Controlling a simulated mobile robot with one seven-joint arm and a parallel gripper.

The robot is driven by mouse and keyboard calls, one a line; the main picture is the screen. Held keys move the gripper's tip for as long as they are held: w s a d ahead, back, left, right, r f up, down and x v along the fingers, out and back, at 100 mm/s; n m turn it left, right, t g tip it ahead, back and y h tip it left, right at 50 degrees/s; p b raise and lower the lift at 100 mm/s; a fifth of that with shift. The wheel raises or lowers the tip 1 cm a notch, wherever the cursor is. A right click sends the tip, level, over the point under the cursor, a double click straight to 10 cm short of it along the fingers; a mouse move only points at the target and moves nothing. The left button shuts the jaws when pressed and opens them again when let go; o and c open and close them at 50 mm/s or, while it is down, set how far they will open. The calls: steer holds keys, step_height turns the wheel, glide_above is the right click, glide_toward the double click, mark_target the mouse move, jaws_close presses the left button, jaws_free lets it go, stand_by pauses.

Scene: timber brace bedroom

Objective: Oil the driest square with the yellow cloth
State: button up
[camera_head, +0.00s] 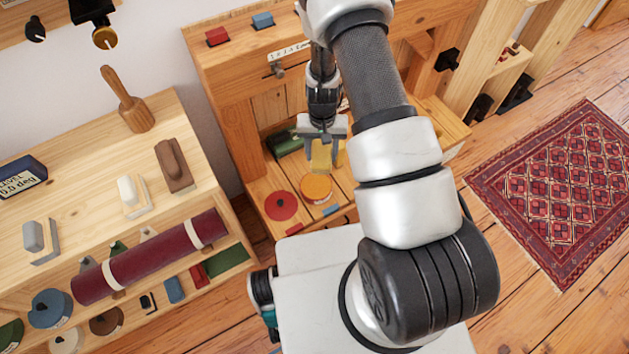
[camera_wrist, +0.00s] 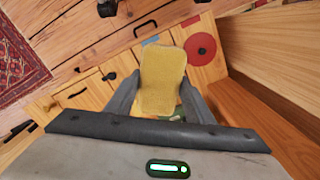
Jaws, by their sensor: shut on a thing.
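My gripper (camera_head: 322,140) is shut on the yellow cloth (camera_head: 320,158) and holds it over the wooden bench (camera_head: 257,187). In the wrist view, the cloth (camera_wrist: 162,75) is a pale yellow, rounded pad between the two fingers of my gripper (camera_wrist: 160,98). It covers part of the surface behind it. Light wood sections with dark dividing lines show around the cloth on the bench. I cannot tell which square is the driest. I cannot tell whether the cloth touches the wood.
A red disc (camera_head: 281,206) and an orange disc (camera_head: 316,187) lie near the cloth, with a small blue block (camera_head: 330,210). Wooden side walls flank the bench. A shelf unit (camera_head: 75,150) stands left; a patterned rug (camera_head: 555,190) lies right.

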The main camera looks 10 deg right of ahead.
steer(key=m+b, duration=0.2)
steer(key=b, duration=0.5)
glide_toward(316, 185)
steer(key=shift+f+b, duration=1.75)
steer(key=shift+f, duration=0.8)
steer(key=shift+s+f+b, duration=0.1)
steer(key=shift+f+b, duration=0.5)
steer(key=shift+b, duration=0.15)
step_height(316, 185, up, 7)
steer(key=p, duration=0.4)
stand_by(0.7)
